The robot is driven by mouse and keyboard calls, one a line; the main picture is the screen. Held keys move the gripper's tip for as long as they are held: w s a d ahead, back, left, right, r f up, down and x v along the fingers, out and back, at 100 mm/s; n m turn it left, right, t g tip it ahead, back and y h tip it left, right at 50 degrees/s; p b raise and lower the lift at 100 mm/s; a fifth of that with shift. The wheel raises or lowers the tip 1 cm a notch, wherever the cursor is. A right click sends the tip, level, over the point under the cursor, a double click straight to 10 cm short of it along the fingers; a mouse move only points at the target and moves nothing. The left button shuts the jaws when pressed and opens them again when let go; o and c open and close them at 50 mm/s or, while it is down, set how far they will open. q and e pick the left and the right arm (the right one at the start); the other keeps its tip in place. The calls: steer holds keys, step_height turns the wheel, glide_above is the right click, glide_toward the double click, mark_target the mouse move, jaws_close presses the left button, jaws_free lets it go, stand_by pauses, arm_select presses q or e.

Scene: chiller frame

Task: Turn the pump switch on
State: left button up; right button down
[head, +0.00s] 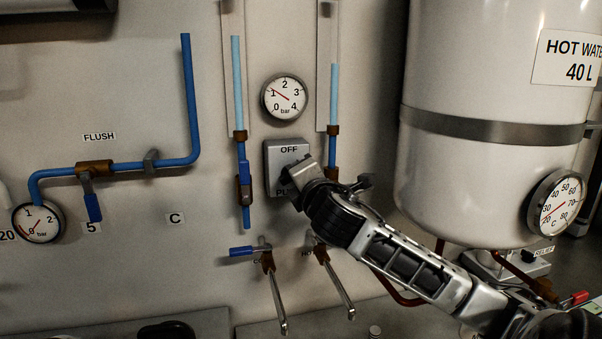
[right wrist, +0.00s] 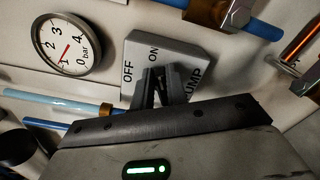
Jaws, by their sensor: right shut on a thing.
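The pump switch is a grey box (head: 272,170) on the wall with OFF at its top in the head view. The box (right wrist: 195,50) also shows in the right wrist view, with OFF, ON and PUMP lettering. My right gripper (head: 291,182) reaches in from the lower right and covers the lower right part of the box. In the right wrist view its dark fingers (right wrist: 158,84) are closed together at the box front, on the switch knob. The knob is hidden between the fingers, so I cannot tell which way it points. My left gripper is not in view.
A pressure gauge (head: 284,97) is just above the box. A blue-handled valve (head: 244,170) on a pipe stands close at left, and taps (head: 267,261) are below. A white hot water tank (head: 480,120) bulges out at right, near my right arm.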

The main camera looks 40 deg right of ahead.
steer(key=m, duration=0.2)
steer(key=f+m, duration=0.1)
steer(key=m, duration=0.2)
steer(key=shift+d, duration=0.1)
steer(key=shift+m, duration=0.3)
stand_by(0.4)
steer(key=c, duration=1.4)
jaws_free()
